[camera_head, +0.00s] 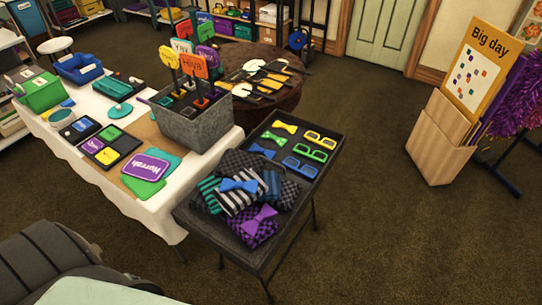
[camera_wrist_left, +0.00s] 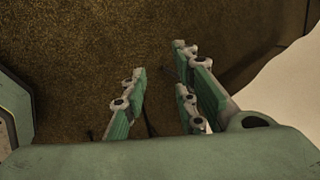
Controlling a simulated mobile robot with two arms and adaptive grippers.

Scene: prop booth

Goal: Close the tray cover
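A dark tray stand (camera_head: 330,168) on thin legs stands at the front of the white table. It holds bow ties and glasses in its far part and folded patterned cloths and bow ties in its near part. I cannot tell which piece is the tray cover. My left gripper (camera_wrist_left: 160,62) shows in the left wrist view, its fingers apart and empty over brown carpet. My right gripper is not in view.
The white table (camera_head: 75,157) also carries a grey metal bin (camera_head: 190,128) with signs, a blue basket (camera_head: 78,68) and a green box (camera_head: 40,92). A wooden stand with a "Big day" board (camera_head: 475,65) is at the right. Carpet between is clear.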

